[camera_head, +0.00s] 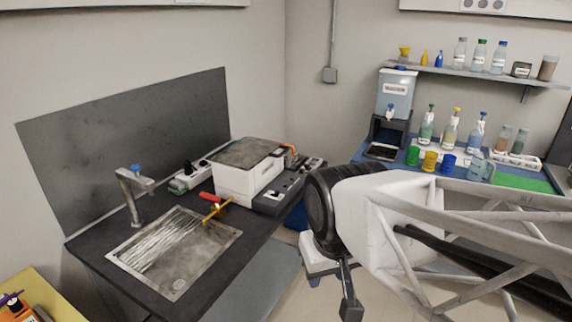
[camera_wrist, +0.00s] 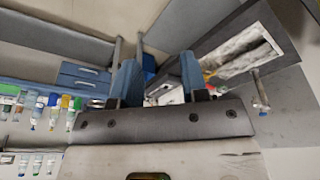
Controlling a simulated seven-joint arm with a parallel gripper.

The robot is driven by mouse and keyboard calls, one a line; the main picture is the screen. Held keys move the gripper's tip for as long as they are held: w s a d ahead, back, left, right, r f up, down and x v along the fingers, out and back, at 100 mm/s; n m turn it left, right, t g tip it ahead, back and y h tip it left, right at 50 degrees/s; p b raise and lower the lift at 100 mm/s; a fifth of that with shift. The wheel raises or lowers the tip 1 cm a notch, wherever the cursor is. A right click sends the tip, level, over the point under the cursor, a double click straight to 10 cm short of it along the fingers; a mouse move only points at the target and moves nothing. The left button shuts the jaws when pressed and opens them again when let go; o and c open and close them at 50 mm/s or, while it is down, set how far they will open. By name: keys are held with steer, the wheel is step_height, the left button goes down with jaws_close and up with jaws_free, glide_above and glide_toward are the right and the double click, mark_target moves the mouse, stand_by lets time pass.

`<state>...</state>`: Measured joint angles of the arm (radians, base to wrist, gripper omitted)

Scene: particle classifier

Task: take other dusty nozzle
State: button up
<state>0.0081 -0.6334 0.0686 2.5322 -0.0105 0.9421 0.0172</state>
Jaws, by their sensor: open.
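I cannot clearly make out a dusty nozzle in either view. A yellow fitting with a red handle (camera_head: 216,205) lies across the back right corner of the sink (camera_head: 228,237). Small yellow (camera_head: 424,58) and blue (camera_head: 438,59) pointed pieces stand on the wall shelf. In the head view my gripper (camera_head: 347,290) hangs over the floor, right of the sink counter, away from these items.
A white box machine (camera_head: 235,182) with a dusty grey top stands behind the sink. A tap (camera_head: 133,190) rises at the sink's left. The right bench holds a dispenser (camera_head: 396,92), wash bottles (camera_head: 450,130), coloured cups (camera_head: 429,161) and a green mat (camera_head: 520,182).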

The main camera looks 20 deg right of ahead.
steer(key=shift+o, duration=0.2)
steer(key=shift+w, duration=0.1)
stand_by(0.4)
steer(key=w+r+m+y, duration=0.2)
steer(key=w+m, duration=0.1)
steer(key=w, duration=0.8)
steer(key=w+r+m+y, duration=0.2)
steer(key=w+m, duration=0.2)
steer(key=w, duration=0.7)
steer(key=w+d+f+m+t+y, duration=0.15)
steer(key=w+d+m, duration=0.25)
steer(key=w, duration=0.9)
steer(key=w+d+f+m+t+y, duration=0.1)
steer(key=w+d+f+m+y, duration=0.2)
steer(key=w, duration=1)
steer(key=w+d+f+m+t, duration=0.1)
steer(key=w+d+f+m, duration=0.4)
steer(key=w, duration=0.4)
steer(key=w+d+f+m+t, duration=0.25)
steer(key=w+d+f, duration=0.25)
steer(key=w+d, duration=0.25)
steer(key=w+d+f+m+t+h, duration=0.1)
steer(key=w+d+f+m+t, duration=0.2)
steer(key=w+d+f+m, duration=0.5)
steer(key=w+d+f, duration=0.5)
steer(key=d+f, duration=0.2)
steer(key=shift+w+a+h, duration=0.15)
steer(key=shift+w+h, duration=0.05)
steer(key=shift+h, duration=0.05)
